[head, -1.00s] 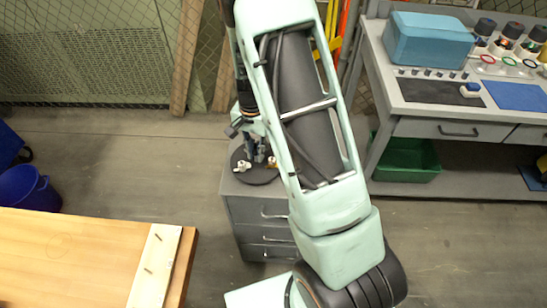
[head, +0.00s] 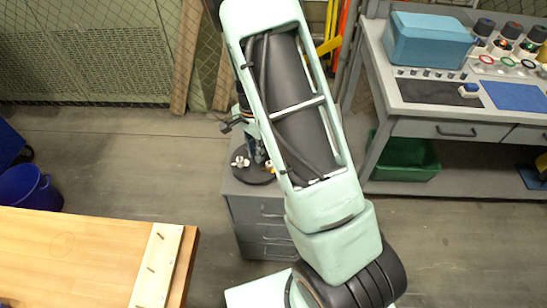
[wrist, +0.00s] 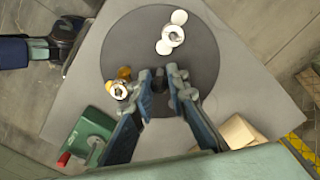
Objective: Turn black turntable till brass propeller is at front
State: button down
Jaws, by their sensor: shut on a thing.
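The black turntable (wrist: 205,55) lies flat on top of a grey drawer cabinet; in the head view (head: 250,178) it is partly hidden by my arm. The brass propeller (wrist: 121,84) is near its rim, just left of my gripper in the wrist view. A silver-white propeller (wrist: 171,36) sits on the opposite, upper part of the disc, and shows at the disc's left in the head view (head: 240,161). My gripper (wrist: 163,78) is over the disc, its fingers shut on a small dark upright piece, seen only in part between them.
The grey cabinet (head: 242,207) stands on open floor. A workbench (head: 400,165) with a blue case (head: 430,40) is at right, a wooden table (head: 70,250) at lower left. A green object (wrist: 90,135) and a cardboard-coloured block (wrist: 241,132) lie near the wrist view's bottom.

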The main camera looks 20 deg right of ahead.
jog(key=shift+m+p, duration=0.6)
jog(key=shift+m, duration=0.9)
jog(key=shift+m+p, duration=0.85)
jog(key=shift+m, duration=0.85)
